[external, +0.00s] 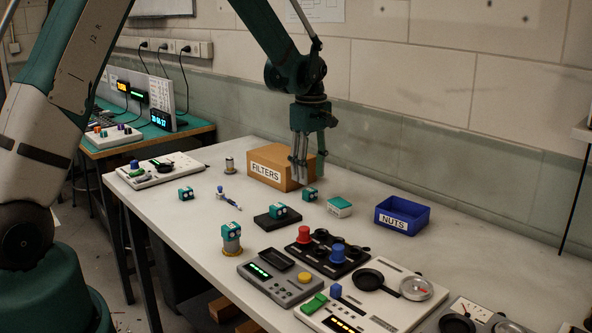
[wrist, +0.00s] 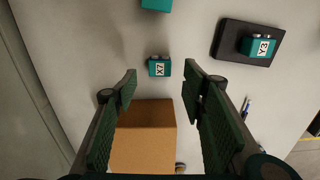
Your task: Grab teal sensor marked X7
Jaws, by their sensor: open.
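The teal sensor marked X7 (wrist: 159,68) sits on the bench, its label facing up in the wrist view, ahead of and between my fingertips. In the external view the small teal sensor (external: 310,195) beside the filters box appears to be the same one; its mark is too small to read there. My gripper (external: 298,174) is open and empty, pointing down above the bench near the filters box. The sensor lies beyond the fingertips and is not touched. Another teal sensor, marked Y3 (wrist: 257,46), rests on a black pad (wrist: 229,41).
The cardboard FILTERS box (external: 264,166) stands close beside my fingers and shows between them in the wrist view (wrist: 143,140). A teal-and-white box (external: 339,208) and a blue NUTS bin (external: 402,216) are right of the sensor. Control panels (external: 281,284) fill the front.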

